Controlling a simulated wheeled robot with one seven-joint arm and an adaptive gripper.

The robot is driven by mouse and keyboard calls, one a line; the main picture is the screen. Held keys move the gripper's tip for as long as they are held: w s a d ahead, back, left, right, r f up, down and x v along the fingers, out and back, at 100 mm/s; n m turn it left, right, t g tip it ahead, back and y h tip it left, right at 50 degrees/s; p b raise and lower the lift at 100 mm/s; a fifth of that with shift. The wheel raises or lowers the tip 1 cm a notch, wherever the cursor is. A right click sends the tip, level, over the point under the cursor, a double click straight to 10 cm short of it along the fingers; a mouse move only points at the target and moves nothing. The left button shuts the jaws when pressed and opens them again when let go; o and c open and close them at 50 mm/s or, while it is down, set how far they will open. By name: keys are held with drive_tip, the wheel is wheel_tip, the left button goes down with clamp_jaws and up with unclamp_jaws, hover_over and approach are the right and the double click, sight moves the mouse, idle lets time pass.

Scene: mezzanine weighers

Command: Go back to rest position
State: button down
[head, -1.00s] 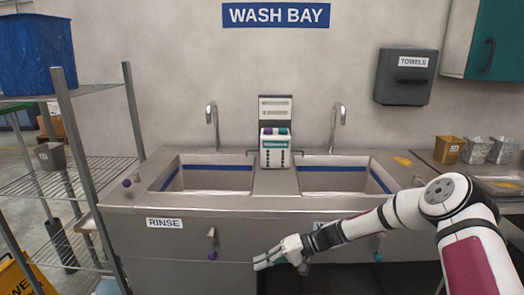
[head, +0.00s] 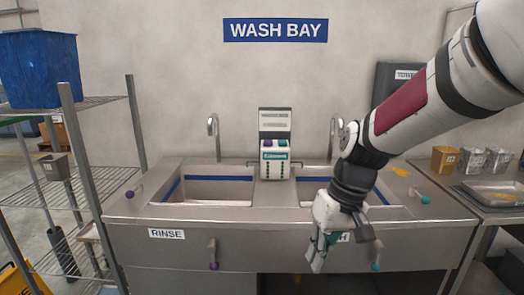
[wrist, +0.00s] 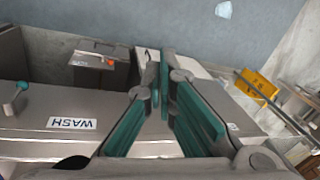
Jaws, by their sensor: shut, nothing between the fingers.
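My gripper (head: 318,250) hangs pointing down in front of the right part of the steel sink unit in the head view. Its fingers are shut and empty. The wrist view shows the green-lined fingers (wrist: 165,95) from behind, with floor and the front of the sink unit beyond them. My arm comes in from the upper right and covers part of the right basin and the right tap in the head view.
The sink unit (head: 180,218) has a RINSE label and small levers (head: 213,252). A wire shelf rack (head: 100,105) with a blue bin (head: 40,68) stands at left. A steel side table (head: 470,205) holds small boxes at right. A yellow sign (wrist: 258,86) stands on the floor.

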drive_tip(key=s+d+r+m+t+h+p, duration=0.1)
drive_tip(key=s+d+r, duration=0.3)
drive_tip(key=s, duration=0.6)
drive_tip(key=s+d+r+m+t+h+p, duration=0.1)
drive_tip(key=s+d+r+m+t, duration=0.1)
drive_tip(key=s, duration=0.8)
wheel_tip(320, 180, up, 4)
drive_tip(key=shift+d+f+t+h, duration=0.15)
drive_tip(key=shift+d+t+h, duration=0.35)
drive_tip(key=shift+d, duration=0.65)
drive_tip(key=shift+a, duration=0.1)
